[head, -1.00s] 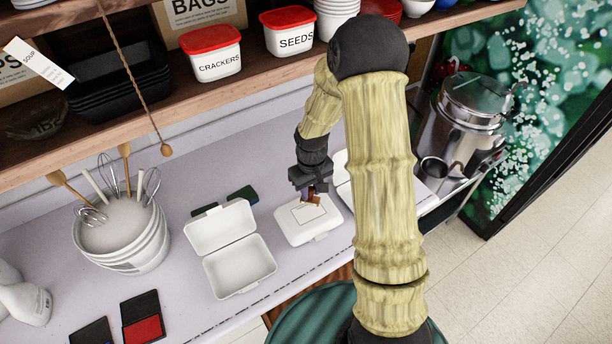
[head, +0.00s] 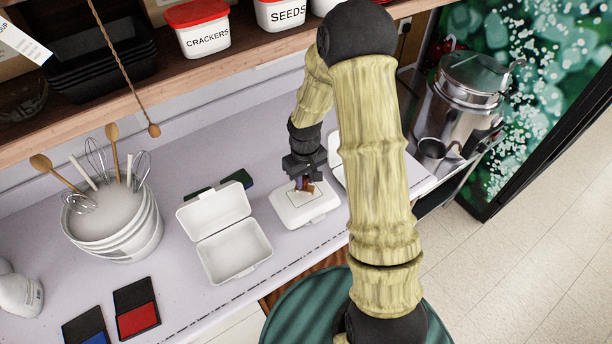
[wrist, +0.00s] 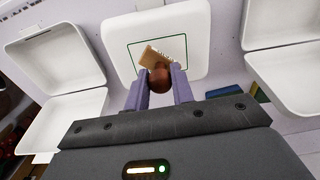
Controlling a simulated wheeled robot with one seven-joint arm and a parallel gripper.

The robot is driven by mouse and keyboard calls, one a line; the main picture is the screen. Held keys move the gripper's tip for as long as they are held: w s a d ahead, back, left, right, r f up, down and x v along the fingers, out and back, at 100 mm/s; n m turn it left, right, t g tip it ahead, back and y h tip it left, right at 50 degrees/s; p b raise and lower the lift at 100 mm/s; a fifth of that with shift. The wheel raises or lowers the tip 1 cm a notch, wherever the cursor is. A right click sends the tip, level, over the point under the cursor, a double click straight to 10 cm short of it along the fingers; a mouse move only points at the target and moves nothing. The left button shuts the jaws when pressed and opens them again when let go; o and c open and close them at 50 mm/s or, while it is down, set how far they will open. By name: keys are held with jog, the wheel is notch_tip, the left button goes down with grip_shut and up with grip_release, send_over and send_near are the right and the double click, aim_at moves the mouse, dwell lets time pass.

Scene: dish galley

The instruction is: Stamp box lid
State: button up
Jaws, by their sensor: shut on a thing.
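A closed white box (head: 290,213) stands on the counter, with a thin outlined rectangle on its lid; the lid also fills the top middle of the wrist view (wrist: 195,20). My gripper (head: 304,183) is over this lid, shut on a stamp (wrist: 160,77) with a rounded brown handle and a tan base. In the wrist view the stamp sits within the green outline, turned at an angle to it. Its underside is hidden, and I cannot tell whether it touches the lid. No mark shows on the visible lid.
An open white box (head: 233,252) stands left of the closed one, and another (head: 337,160) is partly hidden behind my arm. A red ink pad (head: 138,318), a blue pad (head: 92,338) and a green-and-blue pair (head: 238,178) lie around. A whisk bucket (head: 125,235) stands left.

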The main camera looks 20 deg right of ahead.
aim_at(306, 185)
jog(key=shift+d+f+b, duration=0.15)
jog(key=shift+f+b, duration=0.4)
jog(key=shift+f, duration=0.5)
jog(key=shift+f+b, duration=0.35)
jog(key=shift+f, duration=0.2)
dwell(1.7)
jog(key=shift+r+p, duration=2.75)
jog(key=shift+r, duration=0.8)
